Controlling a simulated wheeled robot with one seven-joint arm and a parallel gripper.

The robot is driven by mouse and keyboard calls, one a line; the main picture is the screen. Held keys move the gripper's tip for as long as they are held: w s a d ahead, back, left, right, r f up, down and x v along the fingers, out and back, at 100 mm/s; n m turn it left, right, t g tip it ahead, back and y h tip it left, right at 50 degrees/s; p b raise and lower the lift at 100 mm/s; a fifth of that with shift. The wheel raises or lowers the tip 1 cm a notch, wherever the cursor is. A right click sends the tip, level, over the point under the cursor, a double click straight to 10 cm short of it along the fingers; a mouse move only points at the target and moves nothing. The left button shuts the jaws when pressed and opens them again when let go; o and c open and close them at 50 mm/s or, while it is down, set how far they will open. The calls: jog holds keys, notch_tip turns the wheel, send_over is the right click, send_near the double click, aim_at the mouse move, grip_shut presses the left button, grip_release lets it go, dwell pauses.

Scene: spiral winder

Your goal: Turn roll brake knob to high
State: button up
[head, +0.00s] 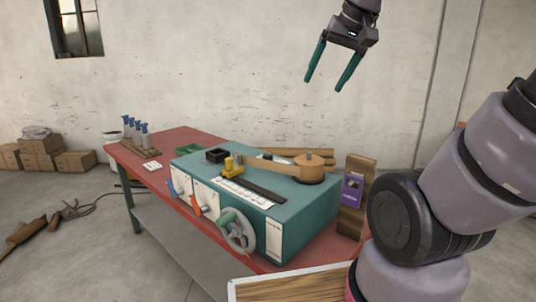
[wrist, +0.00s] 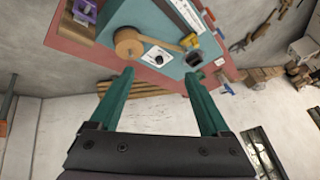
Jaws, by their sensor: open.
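The teal winder (head: 318,212) sits on the red bench. Its front has white panels with a blue lever (head: 171,188), a red-orange lever (head: 195,209) and a grey handwheel (head: 239,238). On its top is a round wooden piece (head: 308,167) with a wooden arm. In the wrist view, a white plate with a small dark knob (wrist: 157,54) lies beside the round wooden piece (wrist: 128,42). I cannot read its markings or tell whether it is the roll brake knob. My gripper (head: 324,85) is open and empty, high above and behind the winder; its green fingers (wrist: 158,75) point downward.
The red bench (head: 130,156) carries several blue-topped bottles (head: 138,131) at its far left. Cardboard boxes (head: 42,150) stand by the wall. The air around my gripper is clear.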

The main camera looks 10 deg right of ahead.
jog(key=w+n+g, duration=0.2)
jog(key=w+n, duration=0.1)
jog(key=w, duration=0.9)
jog(key=n+g+h, duration=0.2)
jog(key=n+g, duration=0.2)
jog(key=n, duration=0.6)
send_over(268, 154)
notch_tip(268, 154, down, 23)
notch_tip(268, 154, down, 10)
jog(key=shift+s+f, duration=0.1)
grip_shut()
